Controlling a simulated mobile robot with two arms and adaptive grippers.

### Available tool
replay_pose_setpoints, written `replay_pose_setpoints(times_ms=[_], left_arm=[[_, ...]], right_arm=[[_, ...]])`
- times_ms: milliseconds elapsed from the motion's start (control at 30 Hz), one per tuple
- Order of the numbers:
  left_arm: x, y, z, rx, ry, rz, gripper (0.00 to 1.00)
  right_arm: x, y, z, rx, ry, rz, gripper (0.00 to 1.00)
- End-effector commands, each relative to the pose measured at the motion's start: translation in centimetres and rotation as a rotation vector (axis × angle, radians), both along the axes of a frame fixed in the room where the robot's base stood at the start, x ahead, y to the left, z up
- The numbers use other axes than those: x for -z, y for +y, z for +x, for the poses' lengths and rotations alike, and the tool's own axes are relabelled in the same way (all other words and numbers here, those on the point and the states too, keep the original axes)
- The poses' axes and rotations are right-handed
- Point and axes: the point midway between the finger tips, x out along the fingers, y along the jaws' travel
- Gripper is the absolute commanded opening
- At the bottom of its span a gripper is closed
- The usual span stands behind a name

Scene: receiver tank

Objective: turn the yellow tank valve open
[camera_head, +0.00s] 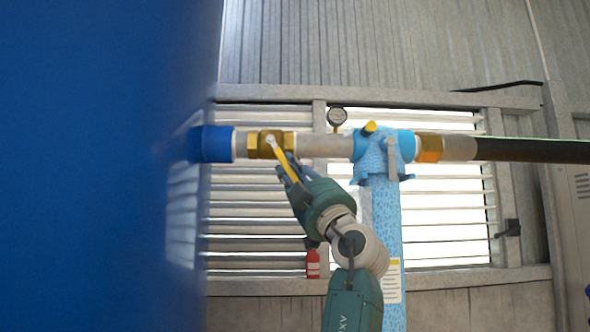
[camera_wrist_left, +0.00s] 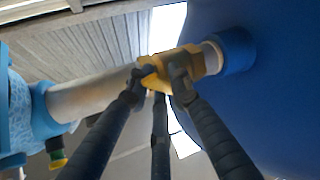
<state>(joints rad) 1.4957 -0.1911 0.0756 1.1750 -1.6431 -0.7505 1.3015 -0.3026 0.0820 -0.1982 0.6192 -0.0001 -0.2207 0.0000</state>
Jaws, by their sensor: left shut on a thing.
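The tank valve has a brass body (camera_head: 254,146) on the pale horizontal pipe, close to the blue tank. Its yellow handle (camera_head: 283,157) slants down and to the right from the valve's pivot, across the pipe. My left gripper (camera_head: 290,171) reaches up from below and is shut on the handle's lower part. In the left wrist view the left gripper's fingertips (camera_wrist_left: 160,76) close around the yellow handle (camera_wrist_left: 155,87), next to the brass body (camera_wrist_left: 208,60). The fingers hide part of the handle there. My right gripper is in neither view.
The large blue tank (camera_head: 90,160) fills the left side. The pale pipe (camera_head: 325,145) runs right to a light-blue fitting (camera_head: 378,152) on a blue post (camera_head: 385,225). A round gauge (camera_head: 337,116) stands above the pipe. A black hose (camera_head: 530,150) leads right. Louvred windows lie behind.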

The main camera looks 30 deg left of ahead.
Motion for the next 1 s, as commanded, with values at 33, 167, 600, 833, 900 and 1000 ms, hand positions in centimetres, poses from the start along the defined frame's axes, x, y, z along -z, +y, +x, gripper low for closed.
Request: replay_pose_setpoints(times_ms=[33, 167, 600, 833, 900, 1000], left_arm=[[0.4, -0.1, 0.1, 0.002, 0.001, -0.008, 0.00], [0.4, 0.0, 0.1, 0.001, 0.001, -0.007, 0.41], [1.1, -1.1, -0.6, 0.000, 0.001, -0.002, 0.41], [3.9, -4.5, -2.8, 0.002, 0.000, -0.002, 0.41], [4.8, -5.5, -3.5, 0.003, 0.000, -0.003, 0.41], [5.9, -6.8, -4.3, 0.002, -0.001, -0.003, 0.41]], right_arm=[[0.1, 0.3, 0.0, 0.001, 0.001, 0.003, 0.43], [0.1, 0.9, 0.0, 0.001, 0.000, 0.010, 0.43], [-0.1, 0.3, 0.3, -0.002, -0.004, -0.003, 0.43], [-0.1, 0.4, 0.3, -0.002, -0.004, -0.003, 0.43], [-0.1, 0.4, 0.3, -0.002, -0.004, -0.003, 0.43], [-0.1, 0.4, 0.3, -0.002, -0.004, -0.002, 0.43]])
